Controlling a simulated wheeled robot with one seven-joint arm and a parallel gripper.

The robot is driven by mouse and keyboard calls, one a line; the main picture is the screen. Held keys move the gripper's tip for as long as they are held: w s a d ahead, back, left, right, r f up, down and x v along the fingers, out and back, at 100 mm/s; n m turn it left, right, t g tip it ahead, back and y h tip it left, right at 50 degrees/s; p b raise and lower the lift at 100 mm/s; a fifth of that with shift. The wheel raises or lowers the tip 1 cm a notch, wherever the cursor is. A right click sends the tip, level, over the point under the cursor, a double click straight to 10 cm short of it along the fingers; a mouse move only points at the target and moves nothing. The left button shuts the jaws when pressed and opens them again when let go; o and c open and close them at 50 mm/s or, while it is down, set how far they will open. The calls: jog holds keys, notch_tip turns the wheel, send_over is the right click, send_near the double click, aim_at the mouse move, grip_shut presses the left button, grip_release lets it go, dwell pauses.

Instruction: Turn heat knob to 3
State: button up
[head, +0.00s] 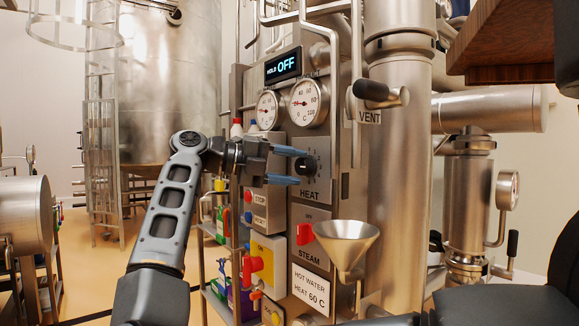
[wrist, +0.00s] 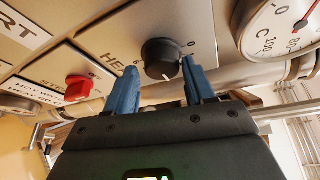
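The heat knob (head: 306,166) is a round black knob on a grey panel above the label HEAT. In the wrist view the knob (wrist: 161,58) shows a white pointer line, with small dial marks around it that I cannot read clearly. My gripper (head: 294,166) has its two blue fingers spread, pointing at the knob from the left. In the wrist view my gripper (wrist: 160,85) has one finger on either side of the knob's lower part, with a gap between them. I cannot tell whether a finger touches the knob. The display (head: 283,66) reads HOLD OFF.
A red steam knob (head: 304,234) sits below, beside a metal funnel (head: 346,245). Two round gauges (head: 308,102) are above the heat knob. A vertical pipe (head: 334,120) and the VENT lever (head: 372,91) stand to the right.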

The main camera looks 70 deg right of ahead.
jog(key=shift+o, duration=1)
jog(key=shift+r, duration=0.1)
jog(key=v, duration=0.8)
jog(key=shift+p, duration=0.35)
